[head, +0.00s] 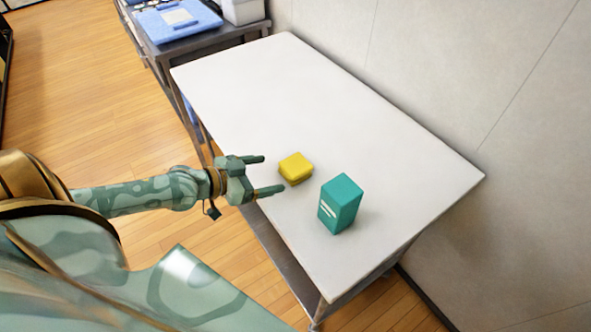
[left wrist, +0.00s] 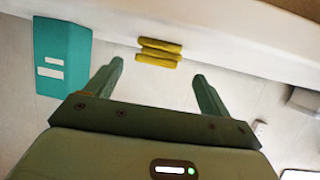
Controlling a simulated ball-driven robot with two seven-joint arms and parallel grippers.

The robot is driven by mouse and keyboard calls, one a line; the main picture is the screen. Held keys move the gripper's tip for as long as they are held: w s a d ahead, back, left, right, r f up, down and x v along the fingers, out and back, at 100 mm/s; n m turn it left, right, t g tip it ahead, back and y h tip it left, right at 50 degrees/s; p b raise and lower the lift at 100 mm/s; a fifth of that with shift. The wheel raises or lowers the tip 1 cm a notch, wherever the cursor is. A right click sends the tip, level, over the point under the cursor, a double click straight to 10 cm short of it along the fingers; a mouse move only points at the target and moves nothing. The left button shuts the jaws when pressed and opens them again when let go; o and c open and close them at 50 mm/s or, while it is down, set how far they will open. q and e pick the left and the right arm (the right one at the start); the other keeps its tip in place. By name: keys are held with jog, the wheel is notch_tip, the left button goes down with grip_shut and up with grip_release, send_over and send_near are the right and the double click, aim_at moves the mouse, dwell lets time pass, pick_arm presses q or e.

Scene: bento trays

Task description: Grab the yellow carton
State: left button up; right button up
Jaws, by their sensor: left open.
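The yellow carton (head: 295,168) is a small, low block on the white table (head: 330,90), near its left edge in the head view. My left gripper (head: 262,175) is open and empty just left of it, fingers pointing toward it and not touching it. In the left wrist view the yellow carton (left wrist: 159,52) shows beyond and between the open fingers of the left gripper (left wrist: 158,82). My right gripper is in neither view.
A taller teal carton (head: 339,204) with white marks stands on the table right of the yellow one; it also shows in the left wrist view (left wrist: 62,58). A wall (head: 480,80) runs along the right side. The far half of the table is clear.

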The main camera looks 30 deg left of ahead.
aim_at(295, 168)
pick_arm(q)
jog(key=x, duration=0.3)
jog(key=b+x, duration=0.1)
jog(key=x, duration=0.5)
jog(key=shift+w+d+r+b, duration=0.1)
jog(key=shift+d+r+b, duration=0.1)
jog(key=shift+r+b, duration=0.1)
jog(key=shift+c, duration=0.3)
jog(key=c, duration=1)
